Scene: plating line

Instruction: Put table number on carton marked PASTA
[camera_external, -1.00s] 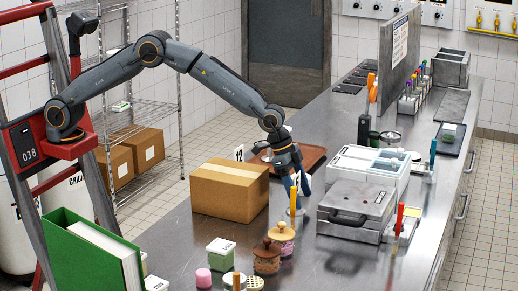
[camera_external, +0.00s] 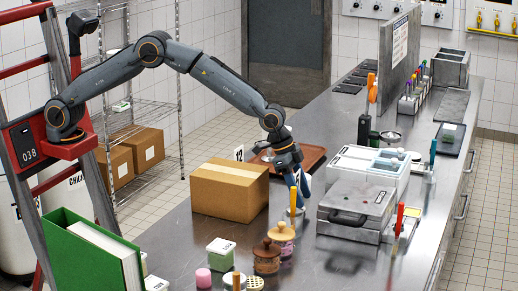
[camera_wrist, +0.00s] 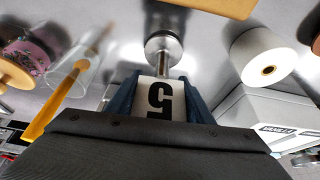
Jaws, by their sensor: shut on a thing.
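The table number is a white card (camera_wrist: 160,97) with a black 5, on a round metal base (camera_wrist: 164,46). My gripper (camera_wrist: 160,90) is shut on the card, with a blue finger on each side. In the external view my gripper (camera_external: 301,188) points down just right of the brown carton and mostly hides the card. The closed cardboard carton (camera_external: 225,194) stands on the steel counter. No PASTA marking can be read on the sides that show. I cannot tell whether the metal base touches the counter.
A clear cup with an orange stick (camera_wrist: 58,103) and a pink jar (camera_wrist: 28,48) stand close to my gripper. A white roll (camera_wrist: 262,55) is on the other side. Another number card, 12 (camera_external: 239,153), shows behind the carton.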

